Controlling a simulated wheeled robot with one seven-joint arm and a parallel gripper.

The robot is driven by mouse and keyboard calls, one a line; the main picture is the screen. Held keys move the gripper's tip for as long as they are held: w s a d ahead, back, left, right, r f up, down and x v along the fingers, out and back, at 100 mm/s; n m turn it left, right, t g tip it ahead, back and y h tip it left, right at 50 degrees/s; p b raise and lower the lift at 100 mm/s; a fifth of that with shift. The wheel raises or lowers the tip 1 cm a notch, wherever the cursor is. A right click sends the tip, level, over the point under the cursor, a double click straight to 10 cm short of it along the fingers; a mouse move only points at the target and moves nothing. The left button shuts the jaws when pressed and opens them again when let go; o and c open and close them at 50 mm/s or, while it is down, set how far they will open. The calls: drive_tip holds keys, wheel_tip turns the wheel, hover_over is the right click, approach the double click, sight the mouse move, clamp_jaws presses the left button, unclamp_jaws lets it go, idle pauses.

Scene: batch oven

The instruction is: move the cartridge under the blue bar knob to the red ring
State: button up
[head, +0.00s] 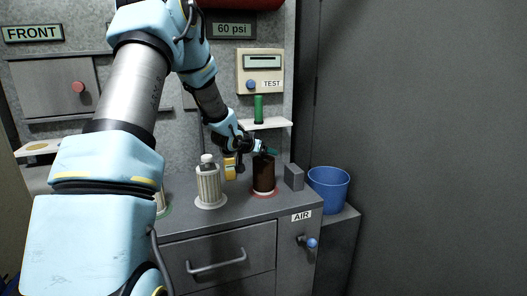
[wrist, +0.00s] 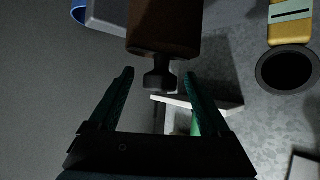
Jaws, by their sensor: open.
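A dark brown cartridge (head: 263,176) stands upright on the red ring (head: 264,194) on the grey cabinet top. In the wrist view the brown cartridge (wrist: 165,25) ends in a dark knob (wrist: 158,78). My gripper (wrist: 159,75) is open, with its fingertips on either side of that knob and gaps showing. In the head view my gripper (head: 268,152) is at the cartridge's top. A pale ribbed cartridge (head: 208,186) stands on a whitish ring to the left. A green ring (head: 165,210) is mostly hidden by my arm. I cannot make out a blue bar knob on the cabinet top.
A grey block (head: 294,177) and a blue bucket (head: 328,187) are to the right. A yellow object (head: 234,166) is between the cartridges. A green cylinder (head: 258,108) stands on a white shelf (head: 265,124) below the TEST box (head: 260,72).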

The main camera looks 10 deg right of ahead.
drive_tip(key=shift+s+a, duration=0.1)
drive_tip(key=b+v, duration=0.1)
drive_tip(key=v, duration=0.9)
drive_tip(key=shift+s+a+r+b, duration=0.15)
drive_tip(key=shift+s+r+b, duration=0.05)
drive_tip(key=shift+b, duration=0.15)
